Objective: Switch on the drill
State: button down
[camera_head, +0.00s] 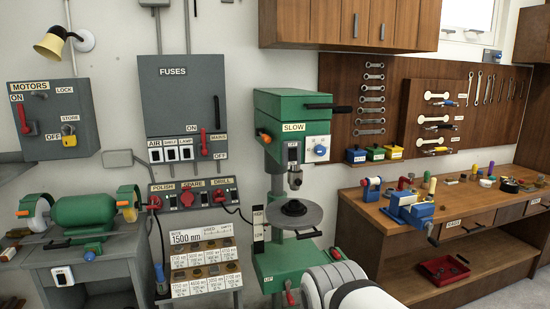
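The drill (282,110) is a green pillar drill standing against the wall near the middle. A blue knob (320,150) sits on a white plate to the right. The chuck (295,179) points down over a round grey table (294,214). A DRILL socket (221,195) with a dark cable is on the wall panel to the left. My white arm shows at the bottom, but my gripper is out of view.
A grey fuse box (178,82) with a red MAINS lever (204,142) hangs left of the drill. A MOTORS box (52,140) has its red lever near ON. A bench grinder (82,216) stands at left, and a wooden workbench (375,208) at right.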

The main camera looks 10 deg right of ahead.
aim_at(292, 151)
jog(key=z, duration=0.05)
jog(key=i, duration=1)
jog(key=u, duration=0.05)
